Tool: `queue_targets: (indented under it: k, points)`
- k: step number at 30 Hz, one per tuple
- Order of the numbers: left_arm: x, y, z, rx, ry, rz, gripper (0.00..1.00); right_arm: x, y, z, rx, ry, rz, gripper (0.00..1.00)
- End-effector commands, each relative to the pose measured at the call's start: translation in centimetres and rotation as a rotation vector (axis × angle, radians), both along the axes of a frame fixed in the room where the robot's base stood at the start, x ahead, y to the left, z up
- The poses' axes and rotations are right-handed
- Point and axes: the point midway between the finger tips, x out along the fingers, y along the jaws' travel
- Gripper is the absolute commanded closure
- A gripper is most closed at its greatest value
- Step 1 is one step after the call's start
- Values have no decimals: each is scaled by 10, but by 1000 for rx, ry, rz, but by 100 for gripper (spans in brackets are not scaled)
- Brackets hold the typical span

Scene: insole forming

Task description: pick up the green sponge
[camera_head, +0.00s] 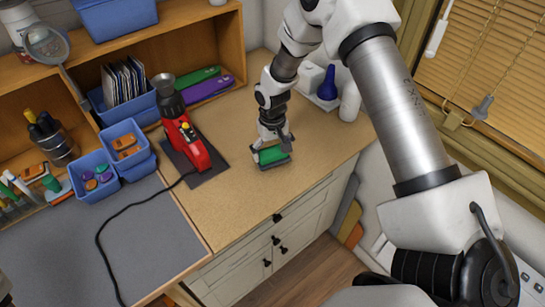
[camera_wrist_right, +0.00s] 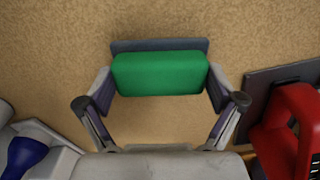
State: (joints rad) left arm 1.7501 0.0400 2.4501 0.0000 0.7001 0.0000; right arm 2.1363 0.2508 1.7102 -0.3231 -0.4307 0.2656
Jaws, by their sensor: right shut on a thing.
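The green sponge (camera_head: 270,154) is on the wooden counter, right of the red device, in the head view. It has a dark grey layer at one edge. In the right wrist view the sponge (camera_wrist_right: 160,74) lies between the two fingers. My right gripper (camera_head: 272,146) is shut on it, with a finger at each end; it also shows in the right wrist view (camera_wrist_right: 160,93). I cannot tell whether the sponge touches the counter. My left gripper is out of view.
A red device (camera_head: 190,147) stands on a dark mat left of the sponge. Blue bins (camera_head: 124,150) with small items are further left. A white holder with a blue bottle (camera_head: 327,84) stands behind. The counter's front edge is close, with drawers (camera_head: 270,240) below.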

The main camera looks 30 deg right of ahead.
Motion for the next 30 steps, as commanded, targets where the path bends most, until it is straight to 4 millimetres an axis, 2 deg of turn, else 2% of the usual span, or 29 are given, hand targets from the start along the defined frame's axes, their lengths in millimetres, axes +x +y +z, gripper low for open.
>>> queue_targets:
  k: [2, 5, 12, 15, 18, 24, 30]
  points:
    - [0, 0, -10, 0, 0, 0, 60, 1, 0, 9, 0, -3, 0, 36]
    - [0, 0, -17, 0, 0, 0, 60, -13, 15, 10, -1, 2, 4, 36]
    - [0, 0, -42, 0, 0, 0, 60, -59, 62, 15, -5, 2, 4, 36]
    - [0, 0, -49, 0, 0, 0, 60, -80, 86, 19, -6, 1, 3, 36]
    - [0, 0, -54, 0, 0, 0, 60, -95, 102, 22, -6, 0, 3, 36]
    - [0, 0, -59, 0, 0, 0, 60, -107, 116, 26, -2, 1, 2, 36]
    - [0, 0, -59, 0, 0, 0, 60, -109, 118, 27, 0, 1, 1, 36]
